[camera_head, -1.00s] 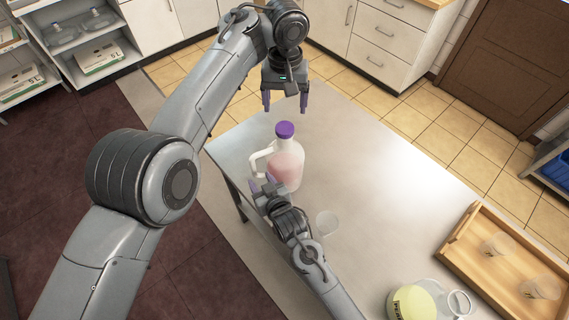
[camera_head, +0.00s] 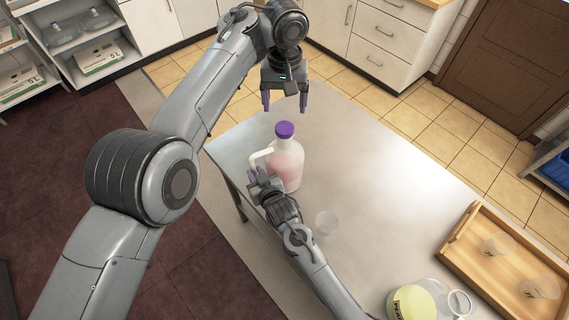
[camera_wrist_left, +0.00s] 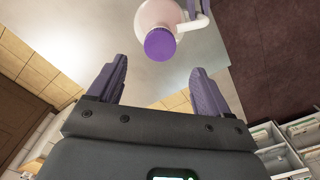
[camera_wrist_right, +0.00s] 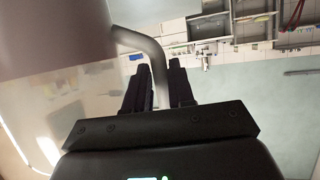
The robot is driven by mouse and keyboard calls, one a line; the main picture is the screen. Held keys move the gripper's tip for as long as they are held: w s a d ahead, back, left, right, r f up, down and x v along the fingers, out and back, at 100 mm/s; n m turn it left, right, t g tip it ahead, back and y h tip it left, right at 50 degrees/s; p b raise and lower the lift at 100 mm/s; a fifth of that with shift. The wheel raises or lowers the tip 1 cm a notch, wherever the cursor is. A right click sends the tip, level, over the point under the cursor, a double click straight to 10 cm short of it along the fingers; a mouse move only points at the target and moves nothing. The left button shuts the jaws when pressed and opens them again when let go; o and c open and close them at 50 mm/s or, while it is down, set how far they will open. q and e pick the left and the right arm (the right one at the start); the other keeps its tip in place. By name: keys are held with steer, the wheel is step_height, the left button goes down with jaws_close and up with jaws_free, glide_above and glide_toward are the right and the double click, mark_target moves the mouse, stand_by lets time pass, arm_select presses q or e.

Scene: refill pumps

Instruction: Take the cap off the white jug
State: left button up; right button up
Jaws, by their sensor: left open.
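The white jug (camera_head: 290,175) stands upright on the table, with pinkish contents and a purple cap (camera_head: 285,129) on its neck. Its handle (camera_head: 261,157) faces left. My left gripper (camera_head: 285,107) is open and empty, pointing down above and behind the cap. In the left wrist view the cap (camera_wrist_left: 160,44) lies beyond the gap between the fingertips, apart from them. My right gripper (camera_head: 263,180) is at the handle side of the jug. In the right wrist view its fingers close around the handle (camera_wrist_right: 157,62), with the jug's body (camera_wrist_right: 50,35) to the left.
A small clear cup (camera_head: 326,222) stands near the jug. A wooden tray (camera_head: 462,235) with clear cups sits at the right. The table middle (camera_head: 370,190) is clear.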

jaws_close()
arm_select(q)
steer(key=shift+w, duration=0.1)
